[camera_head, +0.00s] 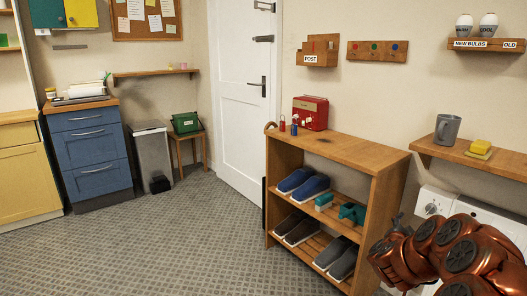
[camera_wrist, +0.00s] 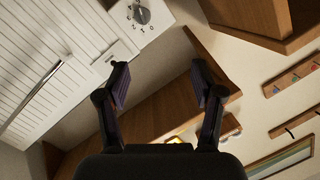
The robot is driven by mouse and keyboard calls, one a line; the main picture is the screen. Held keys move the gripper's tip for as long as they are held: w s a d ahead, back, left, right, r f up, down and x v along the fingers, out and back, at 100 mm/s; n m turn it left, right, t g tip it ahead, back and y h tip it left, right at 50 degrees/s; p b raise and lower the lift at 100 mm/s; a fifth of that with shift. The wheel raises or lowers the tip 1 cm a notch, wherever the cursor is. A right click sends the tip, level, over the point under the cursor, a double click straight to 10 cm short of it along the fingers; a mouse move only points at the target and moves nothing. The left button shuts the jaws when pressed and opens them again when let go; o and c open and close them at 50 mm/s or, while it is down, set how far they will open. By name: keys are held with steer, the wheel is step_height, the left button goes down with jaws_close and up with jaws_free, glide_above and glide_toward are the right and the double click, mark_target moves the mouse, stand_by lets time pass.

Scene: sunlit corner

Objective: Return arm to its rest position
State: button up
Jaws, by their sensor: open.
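My copper-coloured arm reaches in from the lower right of the head view, in front of the white appliance and just right of the wooden shoe rack. Its end is partly hidden by the arm's own links there. In the wrist view my gripper (camera_wrist: 160,82) is open, its two dark fingers spread wide with nothing between them. Beyond the fingers, the wrist view shows the wooden wall shelf (camera_wrist: 165,108) and, at the top, a white appliance's dial (camera_wrist: 140,14). The view is tilted.
The wall shelf (camera_head: 500,160) holds a grey mug (camera_head: 447,129) and yellow sponge (camera_head: 481,147). A white appliance (camera_head: 433,203) stands below. The carpet (camera_head: 170,240) at left is clear.

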steer(key=s+a+r+n+y+p, duration=0.1)
steer(key=a+r+n+y+p, duration=0.55)
steer(key=a, duration=0.65)
steer(key=s+a+r+n+y+p, duration=0.1)
steer(key=a+r+n+y+p, duration=0.3)
steer(key=a+r, duration=0.7)
steer(key=s+a+r+n+g+y+p, duration=0.2)
steer(key=s+a, duration=0.4)
steer(key=s, duration=0.6)
steer(key=s+a+r+n+g+y+p, duration=0.1)
steer(key=s+a+g+p, duration=0.4)
steer(key=s, duration=0.7)
step_height(320, 180, up, 2)
steer(key=shift+s+a+r+n+y+p, duration=0.35)
steer(key=shift+a+n+p, duration=0.3)
steer(key=shift+a+p, duration=0.5)
steer(key=s+d+r+g+p, duration=0.1)
steer(key=s+r+g+p, duration=0.1)
steer(key=s, duration=0.5)
steer(key=s+d+r+g+h+p, duration=0.1)
steer(key=s+d+r+g+p, duration=0.1)
steer(key=s, duration=0.6)
steer(key=s+d+r+n+g+h+p, duration=0.1)
steer(key=s+r+g+p, duration=0.1)
steer(key=s, duration=0.6)
steer(key=shift+s+d+r+g+p, duration=0.1)
steer(key=shift+s+d+g+p, duration=0.1)
steer(key=shift+d+g+p, duration=0.15)
